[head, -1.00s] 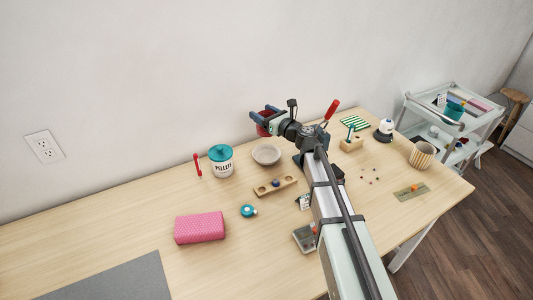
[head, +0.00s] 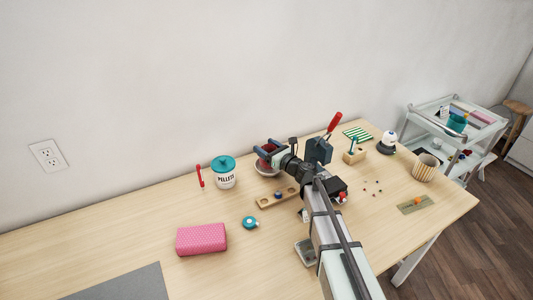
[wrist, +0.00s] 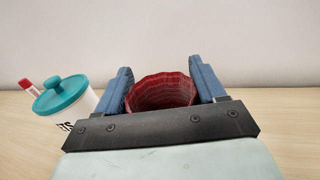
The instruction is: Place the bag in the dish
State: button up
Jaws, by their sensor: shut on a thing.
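My gripper (head: 271,153) is shut on the bag, a dark red, ribbed, round-mouthed thing (wrist: 160,93) that sits between the two blue fingers in the wrist view. In the head view the bag (head: 265,162) is partly covered by the fingers. It is over the dish (head: 262,173), a shallow beige bowl whose rim shows just below it. I cannot tell whether the bag touches the dish. The dish is hidden in the wrist view.
A white jar with a teal lid (head: 223,172) and a red-handled tool (head: 199,175) stand left of the dish. A wooden block with holes (head: 277,197) lies in front of it. A pink case (head: 201,239) lies front left.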

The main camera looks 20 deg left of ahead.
jog(key=shift+f, duration=1.25)
jog(key=shift+f, duration=0.1)
jog(key=o, duration=1)
jog(key=shift+s+d, duration=0.15)
jog(key=shift+d, duration=0.05)
jog(key=v, duration=0.3)
jog(key=r+v, duration=0.1)
jog(key=v, duration=0.1)
notch_tip(320, 180, up, 5)
jog(key=shift+a+f, duration=0.15)
jog(key=shift+f, duration=0.05)
jog(key=shift+r, duration=0.85)
